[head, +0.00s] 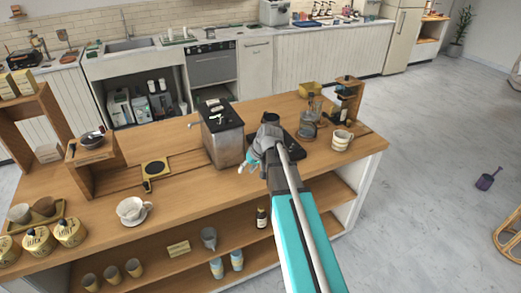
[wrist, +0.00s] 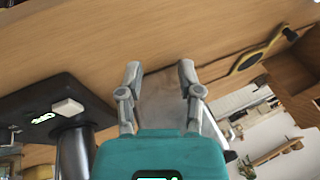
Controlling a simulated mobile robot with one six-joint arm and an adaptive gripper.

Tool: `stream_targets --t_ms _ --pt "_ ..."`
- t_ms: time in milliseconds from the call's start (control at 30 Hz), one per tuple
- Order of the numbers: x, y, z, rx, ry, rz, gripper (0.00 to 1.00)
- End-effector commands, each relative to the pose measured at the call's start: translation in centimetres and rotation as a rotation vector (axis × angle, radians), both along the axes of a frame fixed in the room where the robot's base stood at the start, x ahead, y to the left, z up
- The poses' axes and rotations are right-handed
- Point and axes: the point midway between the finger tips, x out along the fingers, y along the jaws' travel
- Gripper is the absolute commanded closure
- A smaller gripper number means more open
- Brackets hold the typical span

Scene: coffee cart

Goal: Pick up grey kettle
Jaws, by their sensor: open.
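I cannot make out a grey kettle for certain. A dark upright item (head: 270,118) stands behind my arm on the cart top, mostly hidden by it. A dark cylinder (wrist: 75,152) stands by a black plate (wrist: 50,108) at the left of the wrist view; I cannot tell whether it is part of the kettle. My gripper (head: 249,168) is open over the cart top, in front of the steel box. In the wrist view my gripper (wrist: 160,72) has its fingers apart, with a greyish surface beyond them.
The steel box (head: 224,146) with a dark lid stands left of my gripper. A glass vessel (head: 308,126) and a patterned mug (head: 342,140) stand to the right. A white cup (head: 131,208) is at the front left. A small grey jug (head: 209,238) is on the lower shelf.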

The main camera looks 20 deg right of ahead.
Motion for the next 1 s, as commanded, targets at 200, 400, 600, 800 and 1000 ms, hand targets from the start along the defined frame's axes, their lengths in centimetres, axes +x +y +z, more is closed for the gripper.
stream_targets --t_ms 200,400,600,800,1000 --pt "-7.6 5.9 -1.3 -0.147 0.145 0.039 0.53" --pt "-12.8 8.5 -1.8 -0.275 0.235 0.046 0.53" --pt "-15.4 9.5 -1.9 -0.350 0.275 0.043 0.53" --pt "-15.8 9.6 -1.9 -0.367 0.284 0.039 0.53" --pt "-15.8 9.6 -1.9 -0.366 0.283 0.039 0.53"
